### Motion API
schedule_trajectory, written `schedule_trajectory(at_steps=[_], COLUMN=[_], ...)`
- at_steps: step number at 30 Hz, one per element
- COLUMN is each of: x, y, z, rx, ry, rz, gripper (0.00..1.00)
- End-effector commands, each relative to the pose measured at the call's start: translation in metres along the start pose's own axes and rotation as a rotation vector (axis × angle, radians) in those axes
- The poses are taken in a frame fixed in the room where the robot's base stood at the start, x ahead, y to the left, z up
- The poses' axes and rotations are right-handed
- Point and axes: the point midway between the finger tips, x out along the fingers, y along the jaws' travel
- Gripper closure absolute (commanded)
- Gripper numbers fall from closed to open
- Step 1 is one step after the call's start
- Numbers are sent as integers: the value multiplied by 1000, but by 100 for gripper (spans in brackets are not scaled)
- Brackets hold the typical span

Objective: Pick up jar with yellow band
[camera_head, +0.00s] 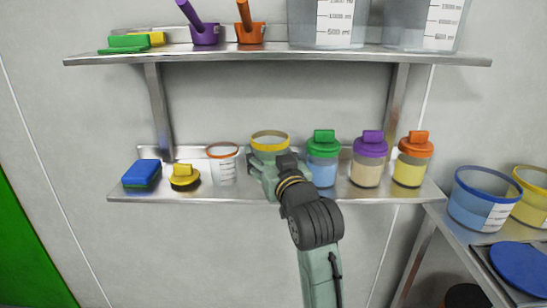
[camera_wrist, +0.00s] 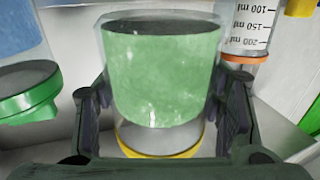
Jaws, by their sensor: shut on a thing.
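The jar with the yellow band (camera_head: 270,135) is at the lower shelf, between a clear jar with an orange band and a green-lidded bottle. Its yellow rim shows above my gripper (camera_head: 270,172), which hides most of its body. In the wrist view the clear-walled jar (camera_wrist: 160,78) fills the middle, with a large green area in it and its yellow band at the bottom of the picture. My gripper (camera_wrist: 165,106) is shut on the jar, one finger on each side. I cannot tell whether the jar's base touches the shelf.
The lower shelf (camera_head: 240,192) also holds a blue sponge (camera_head: 142,173), a yellow-topped brush (camera_head: 184,176), the orange-banded jar (camera_head: 223,165), and bottles with green (camera_head: 322,158), purple (camera_head: 370,160) and orange (camera_head: 413,160) lids. The upper shelf (camera_head: 270,54) overhangs. The green-lidded bottle is close on the right.

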Motion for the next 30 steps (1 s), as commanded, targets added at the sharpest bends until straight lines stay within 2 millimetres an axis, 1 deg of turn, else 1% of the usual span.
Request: schedule_trajectory(at_steps=[1, 6, 8, 12, 21, 30], x=[-13, -54, -59, -74, -92, -97], y=[-8, -33, -36, -46, -56, -59], z=[0, -5, 1, 0, -8, -11], rx=[-3, -4, -7, -7, -2, 1], ry=[7, 8, 7, 8, 4, 1], rz=[-2, -1, -1, -1, -1, 0], gripper=[99, 99, 99, 99, 99, 99])
